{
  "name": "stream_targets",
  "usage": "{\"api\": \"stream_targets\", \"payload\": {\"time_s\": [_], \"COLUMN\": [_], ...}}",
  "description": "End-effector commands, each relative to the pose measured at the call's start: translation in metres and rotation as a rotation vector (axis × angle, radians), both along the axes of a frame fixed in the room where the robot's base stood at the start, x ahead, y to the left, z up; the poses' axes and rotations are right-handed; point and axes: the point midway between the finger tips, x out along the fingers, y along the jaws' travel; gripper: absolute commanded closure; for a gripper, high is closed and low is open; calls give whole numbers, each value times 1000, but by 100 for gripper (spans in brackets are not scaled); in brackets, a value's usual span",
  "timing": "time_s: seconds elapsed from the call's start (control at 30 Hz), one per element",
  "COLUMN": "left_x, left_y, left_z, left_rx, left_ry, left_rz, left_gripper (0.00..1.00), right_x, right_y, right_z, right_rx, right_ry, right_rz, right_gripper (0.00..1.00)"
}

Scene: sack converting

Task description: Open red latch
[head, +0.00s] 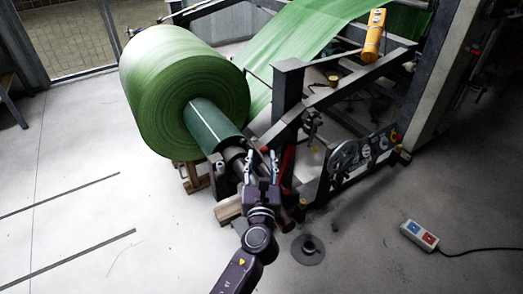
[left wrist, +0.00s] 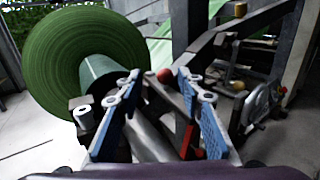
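The red latch (head: 288,163) is a narrow red bar beside the shaft end of the green roll, just right of my left gripper (head: 261,160) in the head view. In the left wrist view, part of the red latch (left wrist: 188,138) shows between the blue-padded fingers, close to the right finger, which hides some of it. A red ball (left wrist: 164,75) shows near the fingertips there. My left gripper (left wrist: 158,88) is open, with its fingers wide apart and nothing clearly held. Contact with the latch cannot be told. My right gripper is not in view.
A large green roll (head: 180,85) sits on its shaft to the left. The dark machine frame (head: 290,95) stands close beyond the gripper. A side panel (head: 355,160) is at the right. A switch box (head: 419,235) with a cable lies on the floor. The left floor is clear.

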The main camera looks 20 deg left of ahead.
Motion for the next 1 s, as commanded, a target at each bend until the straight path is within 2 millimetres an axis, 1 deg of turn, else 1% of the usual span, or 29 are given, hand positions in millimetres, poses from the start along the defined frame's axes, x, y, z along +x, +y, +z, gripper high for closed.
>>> {"api": "stream_targets", "payload": {"time_s": [0.03,0.2,0.3,0.4,0.57,1.0], "left_x": [-12,-42,-55,-63,-67,-67], "left_y": [-3,-11,-15,-17,-18,-17], "left_z": [-1,-1,-1,-1,0,-1], "left_rx": [-2,-2,0,-1,-1,-6], "left_ry": [3,1,1,0,-1,-1], "left_rz": [0,-1,0,-1,0,2], "left_gripper": [65,65,65,65,65,65], "right_x": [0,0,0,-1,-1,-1], "right_y": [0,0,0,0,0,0], "right_z": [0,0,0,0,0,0], "right_rx": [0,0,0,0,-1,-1], "right_ry": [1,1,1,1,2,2], "right_rz": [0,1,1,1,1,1], "right_gripper": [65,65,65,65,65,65]}}
